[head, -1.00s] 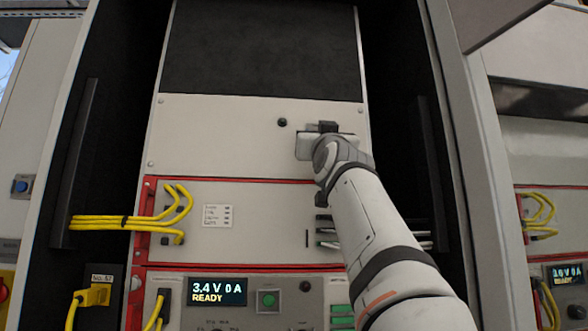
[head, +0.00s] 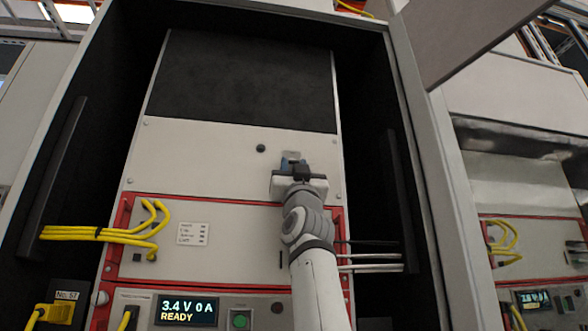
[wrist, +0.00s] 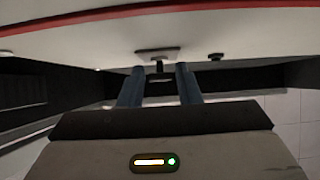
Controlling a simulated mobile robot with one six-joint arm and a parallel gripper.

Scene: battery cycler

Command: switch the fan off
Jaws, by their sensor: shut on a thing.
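My gripper (head: 292,164) faces the panel. In the wrist view my gripper (wrist: 160,72) has its two blue fingers on either side of the lever and is shut on it. Which way the lever is set cannot be made out.
A round black knob (head: 261,148) is left of the switch plate; it also shows in the wrist view (wrist: 215,57). Below are a red-edged unit (head: 220,250) with yellow cables (head: 100,234) and a display (head: 188,311) reading 3.4 V 0 A READY. Dark cabinet walls flank the panel.

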